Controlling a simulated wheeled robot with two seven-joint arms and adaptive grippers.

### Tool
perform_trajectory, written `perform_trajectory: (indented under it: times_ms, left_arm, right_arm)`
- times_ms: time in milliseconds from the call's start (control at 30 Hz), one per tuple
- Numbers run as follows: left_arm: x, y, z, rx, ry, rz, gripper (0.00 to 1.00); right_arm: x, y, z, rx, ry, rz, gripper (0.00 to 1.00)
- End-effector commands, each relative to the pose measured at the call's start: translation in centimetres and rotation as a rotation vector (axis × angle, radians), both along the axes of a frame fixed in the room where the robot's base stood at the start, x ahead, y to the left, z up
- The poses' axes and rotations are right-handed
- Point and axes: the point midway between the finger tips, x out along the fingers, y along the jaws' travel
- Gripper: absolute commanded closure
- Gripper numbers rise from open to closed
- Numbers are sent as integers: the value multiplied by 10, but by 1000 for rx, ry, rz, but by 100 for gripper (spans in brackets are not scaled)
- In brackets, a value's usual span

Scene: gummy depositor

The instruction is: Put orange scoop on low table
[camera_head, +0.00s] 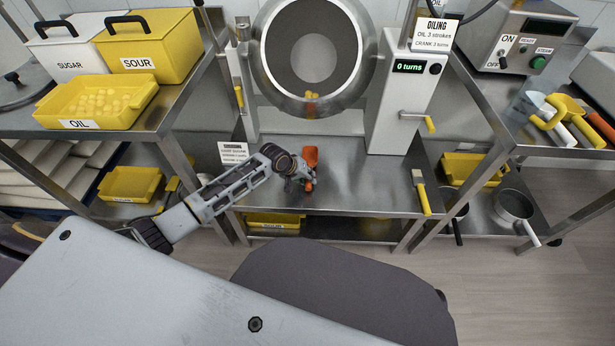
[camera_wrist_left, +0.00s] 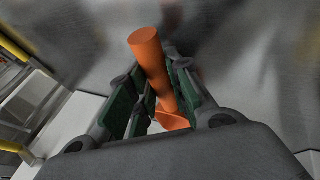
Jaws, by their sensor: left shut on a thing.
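An orange scoop (camera_head: 310,157) is in my left gripper (camera_head: 301,184), over the low steel table (camera_head: 365,185) in front of the drum. In the left wrist view, the fingers of my left gripper (camera_wrist_left: 156,105) are shut around the scoop's handle (camera_wrist_left: 149,55), and a wider orange part shows below between the fingers. I cannot tell whether the scoop touches the table top. My right gripper is not in view.
A steel drum (camera_head: 345,85) stands behind the low table. A yellow-handled brush (camera_head: 421,190) lies at the table's right side. A left shelf holds yellow bins (camera_head: 95,112); a right table holds several scoops (camera_head: 560,115).

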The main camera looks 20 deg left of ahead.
Motion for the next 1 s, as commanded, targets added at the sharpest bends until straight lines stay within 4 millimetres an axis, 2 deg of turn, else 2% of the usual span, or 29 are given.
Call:
perform_trajectory:
  times_ms: [267,300,467,1000]
  left_arm:
    - [0,0,-3,0,-2,-1,100]
    - [0,0,-3,0,-2,-1,79]
    - [0,0,-3,0,0,0,59]
    - [0,0,-1,1,1,0,59]
  right_arm:
    - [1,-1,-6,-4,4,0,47]
    - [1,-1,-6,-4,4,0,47]
    - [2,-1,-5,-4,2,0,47]
    - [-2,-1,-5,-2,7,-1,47]
